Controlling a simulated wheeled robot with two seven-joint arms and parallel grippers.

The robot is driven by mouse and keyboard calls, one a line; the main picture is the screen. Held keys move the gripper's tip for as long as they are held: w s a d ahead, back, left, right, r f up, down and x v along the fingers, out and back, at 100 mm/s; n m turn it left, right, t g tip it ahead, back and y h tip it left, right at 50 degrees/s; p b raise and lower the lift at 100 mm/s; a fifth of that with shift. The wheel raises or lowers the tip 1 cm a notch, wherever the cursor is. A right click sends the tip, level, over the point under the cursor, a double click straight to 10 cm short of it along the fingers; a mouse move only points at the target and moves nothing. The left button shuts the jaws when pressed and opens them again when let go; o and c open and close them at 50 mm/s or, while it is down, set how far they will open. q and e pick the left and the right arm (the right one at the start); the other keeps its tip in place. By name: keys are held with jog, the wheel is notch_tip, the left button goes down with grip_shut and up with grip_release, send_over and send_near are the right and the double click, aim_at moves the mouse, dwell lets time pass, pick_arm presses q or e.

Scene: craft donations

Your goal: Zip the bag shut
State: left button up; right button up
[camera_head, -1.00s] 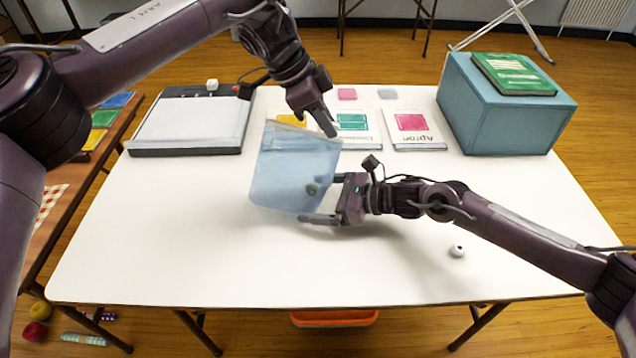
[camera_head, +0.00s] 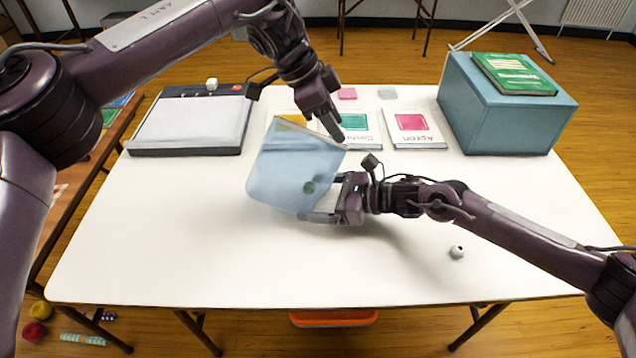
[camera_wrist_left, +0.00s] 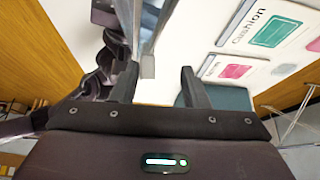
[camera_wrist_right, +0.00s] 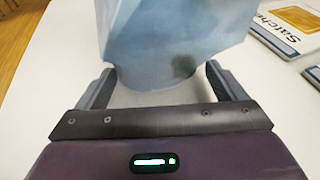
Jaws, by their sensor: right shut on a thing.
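The bag (camera_head: 292,175) is a translucent blue pouch, held tilted above the table with a dark green round spot showing in its lower part. Its top edge slants down to the right. My right gripper (camera_head: 325,205) is shut on the bag's lower right part; in the right wrist view the bag (camera_wrist_right: 165,45) stands between the fingers. My left gripper (camera_head: 333,128) is at the bag's upper right corner. In the left wrist view its fingers are apart, with a small grey tab (camera_wrist_left: 147,66) at the bag's edge beyond them, nearer the left finger.
A paper trimmer (camera_head: 190,125) lies at the back left. Pattern booklets (camera_head: 412,128) lie behind the bag. A blue box (camera_head: 505,115) with a green book (camera_head: 513,74) stands at the back right. A small white object (camera_head: 457,252) lies at the front right. The table's front is mostly clear.

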pick_arm(q)
jog(key=shift+c, duration=1)
jog(key=shift+r, duration=1.5)
pick_arm(e)
jog(key=shift+f, duration=0.1)
jog(key=shift+c, duration=1)
pick_arm(q)
notch_tip(320, 180, up, 4)
jog(key=shift+r, duration=0.1)
pick_arm(e)
jog(key=o, duration=0.7)
jog(key=shift+d, duration=0.2)
